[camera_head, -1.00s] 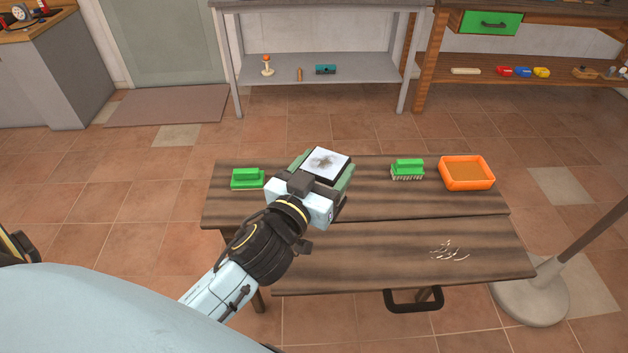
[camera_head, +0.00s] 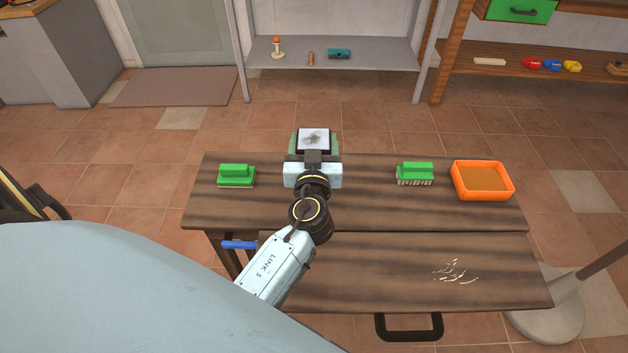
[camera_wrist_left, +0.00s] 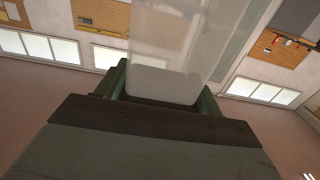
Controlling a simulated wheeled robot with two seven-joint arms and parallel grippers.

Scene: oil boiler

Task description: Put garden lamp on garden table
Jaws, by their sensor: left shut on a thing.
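The garden table (camera_head: 370,205) is a dark wooden table in the middle of the head view. My left gripper (camera_head: 314,152) is at the far side of the table, left of its middle. It is shut on a box-shaped thing, which I take to be the garden lamp (camera_head: 313,138), with a pale square top and a dark smudge. In the left wrist view the lamp (camera_wrist_left: 175,50) looks whitish and translucent between the fingers. I cannot tell whether its underside touches the table. My right gripper is not in view.
A green brush (camera_head: 237,176) lies left of the gripper, and another green brush (camera_head: 414,173) to the right. An orange tray (camera_head: 482,181) stands at the right end. White marks (camera_head: 456,271) lie on the clear front part. A blue bar (camera_head: 240,244) shows at the table's left.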

